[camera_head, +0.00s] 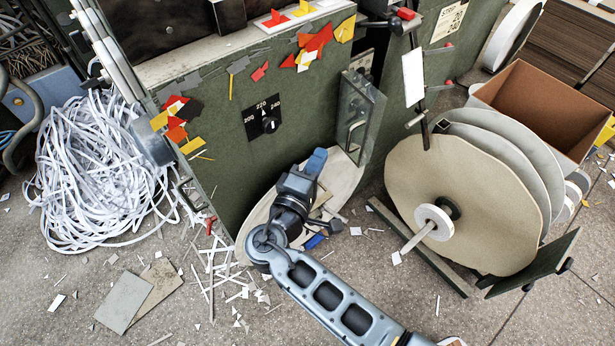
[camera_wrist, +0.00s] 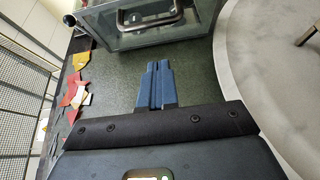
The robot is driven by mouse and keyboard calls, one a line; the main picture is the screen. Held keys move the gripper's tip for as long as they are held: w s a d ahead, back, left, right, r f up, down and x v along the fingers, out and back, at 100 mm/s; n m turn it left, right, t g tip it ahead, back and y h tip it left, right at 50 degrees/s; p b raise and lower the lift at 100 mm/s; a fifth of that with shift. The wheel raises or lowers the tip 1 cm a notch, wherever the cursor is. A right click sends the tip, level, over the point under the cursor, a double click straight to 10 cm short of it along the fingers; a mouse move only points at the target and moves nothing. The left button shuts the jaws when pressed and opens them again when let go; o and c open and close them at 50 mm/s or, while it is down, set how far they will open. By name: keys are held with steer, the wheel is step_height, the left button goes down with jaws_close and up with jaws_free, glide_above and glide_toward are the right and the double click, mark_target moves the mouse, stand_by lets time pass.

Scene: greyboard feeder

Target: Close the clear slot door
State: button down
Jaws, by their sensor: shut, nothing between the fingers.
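The clear slot door (camera_head: 371,112) is a see-through panel in a dark frame with a metal handle. In the head view it stands out at an angle from the right end of the green machine front, so it is open. In the wrist view the door (camera_wrist: 190,32) and its handle fill the top. My gripper (camera_head: 317,160) is shut and empty, with blue fingertips, just left of and below the door. In the wrist view the fingers (camera_wrist: 155,82) point toward the door's lower edge, with a gap between them. The far side of the slot is partly hidden.
The green machine (camera_head: 225,150) carries a dial (camera_head: 268,122) and colored paper scraps. A large greyboard roll (camera_head: 455,190) stands to the right, near the door. White strips (camera_head: 95,170) pile at left; scraps litter the floor.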

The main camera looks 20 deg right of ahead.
steer(key=d, duration=0.4)
steer(key=shift+w+d, duration=0.2)
steer(key=shift+d, duration=0.1)
steer(key=shift+d, duration=0.15)
steer(key=shift+s+d+n+t+y+p, duration=0.2)
steer(key=shift+d+n+t+y+p, duration=0.1)
steer(key=shift+n+t+y+p, duration=0.15)
